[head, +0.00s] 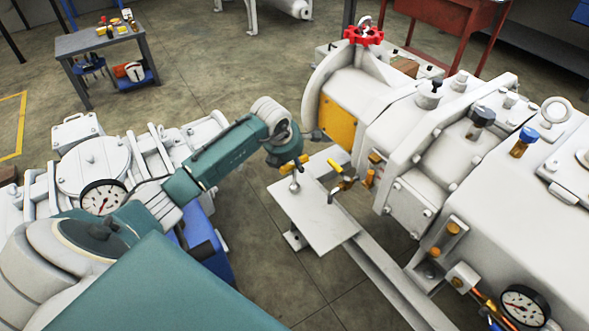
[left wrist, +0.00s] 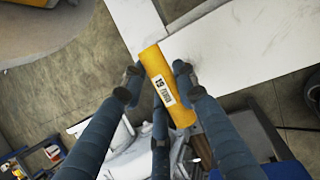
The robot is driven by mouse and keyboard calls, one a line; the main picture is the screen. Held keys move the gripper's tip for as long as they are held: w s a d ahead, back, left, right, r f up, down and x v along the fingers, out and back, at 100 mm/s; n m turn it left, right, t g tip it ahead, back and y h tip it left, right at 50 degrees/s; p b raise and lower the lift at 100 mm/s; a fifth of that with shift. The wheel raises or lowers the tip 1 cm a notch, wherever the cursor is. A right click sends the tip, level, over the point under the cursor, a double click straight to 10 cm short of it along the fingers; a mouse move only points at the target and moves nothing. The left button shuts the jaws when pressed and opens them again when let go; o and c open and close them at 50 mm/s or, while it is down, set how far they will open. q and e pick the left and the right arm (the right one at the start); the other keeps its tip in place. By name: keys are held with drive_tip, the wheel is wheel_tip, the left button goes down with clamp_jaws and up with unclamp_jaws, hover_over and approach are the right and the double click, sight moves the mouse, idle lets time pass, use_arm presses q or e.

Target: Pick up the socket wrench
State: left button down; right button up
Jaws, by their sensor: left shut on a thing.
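The socket wrench has a yellow handle (left wrist: 168,88) with a white label reading 19, seen in the left wrist view. In the head view its yellow handle (head: 296,167) shows just below the end of my left arm, above a small white shelf. A short metal part hangs below it, close to the shelf; I cannot tell if it touches. My left gripper (left wrist: 155,84) is shut on the yellow handle, its dark fingers on both sides. In the head view the gripper (head: 289,161) is partly hidden by my wrist. My right gripper is not in view.
The white shelf (head: 312,222) stands beside the large white pump (head: 425,155), with yellow-handled valve parts (head: 342,182) close to the right of the gripper. Another white machine with a gauge (head: 103,197) is at left. A grey table (head: 97,42) stands farther back; open floor lies between.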

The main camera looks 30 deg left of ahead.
use_arm(q)
drive_tip(key=shift+r, duration=0.15)
drive_tip(key=shift+r, duration=0.25)
wheel_tip(320, 180, up, 19)
drive_tip(key=p, duration=0.2)
drive_tip(key=shift+r, duration=0.15)
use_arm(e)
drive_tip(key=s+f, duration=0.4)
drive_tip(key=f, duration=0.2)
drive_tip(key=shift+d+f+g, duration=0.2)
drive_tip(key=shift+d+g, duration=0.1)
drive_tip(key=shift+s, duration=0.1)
